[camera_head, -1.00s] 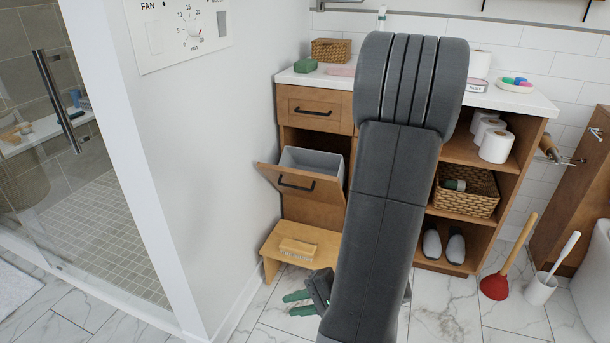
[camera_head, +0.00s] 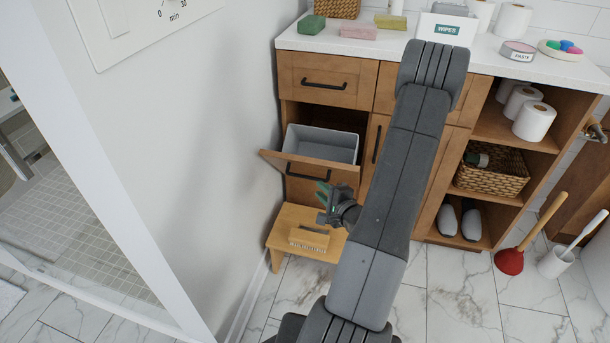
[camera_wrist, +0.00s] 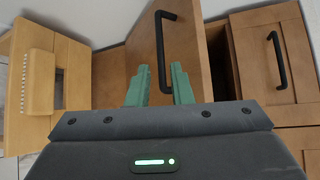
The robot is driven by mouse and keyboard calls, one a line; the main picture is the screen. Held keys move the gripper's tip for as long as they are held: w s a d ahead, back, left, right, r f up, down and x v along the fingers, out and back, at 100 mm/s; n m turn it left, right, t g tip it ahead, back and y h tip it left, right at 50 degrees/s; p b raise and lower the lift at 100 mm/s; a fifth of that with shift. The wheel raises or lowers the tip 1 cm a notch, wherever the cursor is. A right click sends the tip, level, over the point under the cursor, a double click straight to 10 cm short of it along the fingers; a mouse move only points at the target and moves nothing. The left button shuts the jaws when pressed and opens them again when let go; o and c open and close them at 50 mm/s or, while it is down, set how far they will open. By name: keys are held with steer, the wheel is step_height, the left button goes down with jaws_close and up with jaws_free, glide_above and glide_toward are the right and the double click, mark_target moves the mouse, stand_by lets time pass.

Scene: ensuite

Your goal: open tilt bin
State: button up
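The tilt bin is a wooden front (camera_head: 290,163) with a black bar handle (camera_head: 309,171), tipped outward at its top, with a grey liner (camera_head: 325,145) showing behind it. My gripper (camera_head: 323,197) is just below and in front of the bin front in the head view.
A wooden step stool (camera_head: 290,220) with a brush (camera_head: 309,238) on it stands below the bin. A closed drawer (camera_head: 310,80) is above. The white wall (camera_head: 220,130) is close on the left. A plunger (camera_head: 509,261) stands at the right.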

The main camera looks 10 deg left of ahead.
mark_target(305, 177)
steer(key=x, duration=1)
steer(key=shift+w+a+b, duration=0.15)
steer(key=shift+a+b, duration=0.1)
steer(key=shift+b, duration=0.1)
jaws_close()
